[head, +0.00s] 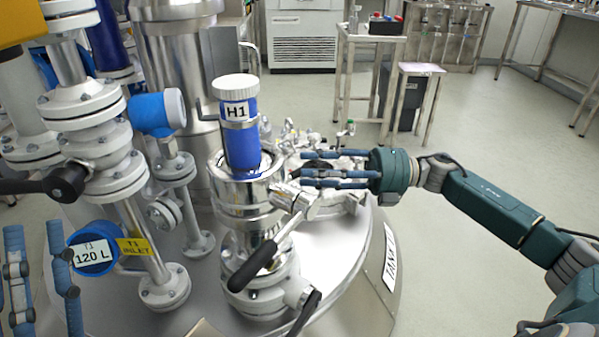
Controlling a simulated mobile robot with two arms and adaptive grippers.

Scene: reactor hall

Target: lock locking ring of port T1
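A blue canister (243,145) marked H1, with a white ribbed cap, stands upright in a shiny metal port on top of the tank. A metal ring (238,190) encircles the port around the canister's lower end; I cannot tell whether it is locked. A silver lever with a black grip (253,266) slants down in front of the port. My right gripper (305,169) is right of the port, fingers pointing left, spread apart and apparently empty. The fingertips look close to the ring; contact cannot be told. My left gripper (40,262) is at the lower left, fingers spread and empty.
White flanged pipes (120,180) crowd the left, with a yellow T1 INLET tag (136,247) and a blue gauge (93,252) reading T1 120 L. Metal fittings lie behind my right fingers. Floor right of the tank (340,285) is open; a small cart (365,42) stands behind.

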